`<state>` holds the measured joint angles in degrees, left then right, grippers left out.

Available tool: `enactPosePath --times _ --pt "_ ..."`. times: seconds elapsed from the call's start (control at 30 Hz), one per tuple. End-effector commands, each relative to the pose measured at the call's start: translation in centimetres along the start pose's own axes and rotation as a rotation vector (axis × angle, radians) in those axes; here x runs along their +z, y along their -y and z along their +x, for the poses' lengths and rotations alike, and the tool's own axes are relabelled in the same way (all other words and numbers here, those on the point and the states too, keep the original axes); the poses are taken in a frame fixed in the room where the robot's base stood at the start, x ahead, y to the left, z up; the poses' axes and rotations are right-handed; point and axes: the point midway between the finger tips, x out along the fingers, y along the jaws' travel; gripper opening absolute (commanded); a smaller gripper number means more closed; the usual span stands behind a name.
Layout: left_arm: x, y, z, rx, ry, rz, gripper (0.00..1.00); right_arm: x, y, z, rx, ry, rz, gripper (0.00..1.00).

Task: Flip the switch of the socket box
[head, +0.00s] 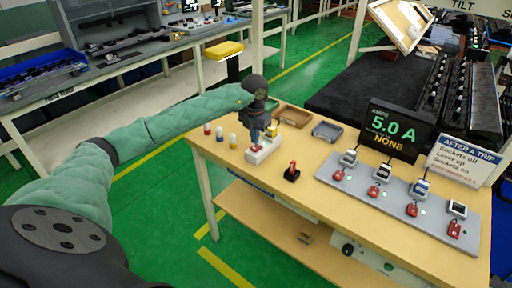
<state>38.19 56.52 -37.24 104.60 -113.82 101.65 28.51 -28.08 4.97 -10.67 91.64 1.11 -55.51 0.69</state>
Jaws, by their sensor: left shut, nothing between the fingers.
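A white socket box (264,154) with a red part on its top lies near the left end of the wooden table. My left gripper (264,138) points down right over the box, with its fingers shut and empty. Its tips are at or just above the top of the box; I cannot tell whether they touch. The fingers hide part of the box, and the switch's position is too small to read. A yellow part (272,131) shows just behind the fingers. My right gripper is not in view.
A black block with a red lever (292,168) stands right of the box. A grey panel (345,186) carries several sockets and red parts. A display (394,128) reads 5.0 A.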

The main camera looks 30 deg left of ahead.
Motion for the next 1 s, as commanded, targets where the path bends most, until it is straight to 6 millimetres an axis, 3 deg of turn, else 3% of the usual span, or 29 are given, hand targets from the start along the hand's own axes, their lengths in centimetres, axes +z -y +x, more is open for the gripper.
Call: enactPosePath --times 1.0 --pt "0.0 0.0 0.55 0.0 0.0 0.0 0.0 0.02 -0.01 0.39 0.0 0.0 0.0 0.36"
